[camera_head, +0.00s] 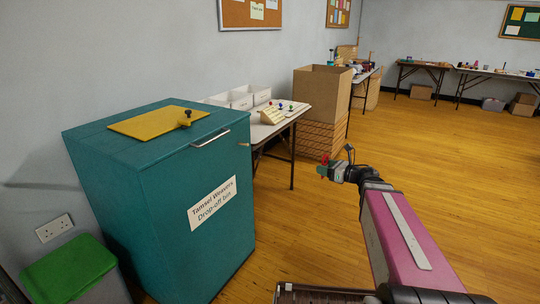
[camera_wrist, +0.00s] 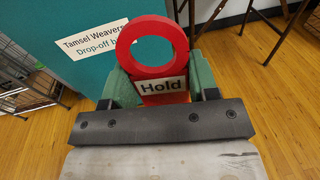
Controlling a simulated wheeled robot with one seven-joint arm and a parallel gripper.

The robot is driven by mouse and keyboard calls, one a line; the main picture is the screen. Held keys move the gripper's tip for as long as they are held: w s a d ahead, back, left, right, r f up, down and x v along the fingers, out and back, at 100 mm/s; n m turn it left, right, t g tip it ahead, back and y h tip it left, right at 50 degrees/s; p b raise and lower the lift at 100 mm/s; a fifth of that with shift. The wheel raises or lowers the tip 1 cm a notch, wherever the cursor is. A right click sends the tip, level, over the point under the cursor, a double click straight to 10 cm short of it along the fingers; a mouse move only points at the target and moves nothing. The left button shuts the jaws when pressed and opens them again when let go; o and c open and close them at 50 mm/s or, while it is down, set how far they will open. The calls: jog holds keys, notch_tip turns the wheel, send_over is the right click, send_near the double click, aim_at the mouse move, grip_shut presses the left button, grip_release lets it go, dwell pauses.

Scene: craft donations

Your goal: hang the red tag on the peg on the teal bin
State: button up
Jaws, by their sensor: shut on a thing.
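The red tag (camera_wrist: 152,22) has a round ring at its top and a white label reading "Hold". My gripper (camera_wrist: 162,86) is shut on its lower part, between two green fingertips, with the ring standing clear. In the head view the red tag (camera_head: 322,170) is small at the end of my gripper (camera_head: 327,163), out over the floor to the right of the teal bin (camera_head: 113,178). A small peg (camera_head: 244,144) sticks out near the top right of the bin's labelled front. The tag is apart from it. The wrist view shows the bin (camera_wrist: 60,20) behind the tag.
A yellow lid (camera_head: 150,122) with a dark knob and a metal handle (camera_head: 210,139) are on the bin. A table (camera_head: 262,132) with white trays and a cardboard box (camera_head: 322,95) stand behind. A green-lidded container (camera_head: 68,266) is at the lower left. Wooden floor (camera_head: 460,165) is clear rightward.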

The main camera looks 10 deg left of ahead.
jog(key=w+a+g, duration=0.1)
jog(key=w+a, duration=0.4)
jog(key=a, duration=0.7)
jog(key=n+g, duration=0.2)
send_near(239, 151)
jog(key=shift+r+x, duration=0.15)
jog(key=shift+x, duration=1.2)
jog(key=shift+r+x, duration=0.15)
jog(key=shift+x, duration=1.2)
jog(key=shift+w+a+f, duration=0.15)
jog(key=shift+a+f, duration=0.25)
jog(key=shift+a, duration=0.25)
jog(key=o, duration=1)
jog(key=shift+d, duration=0.1)
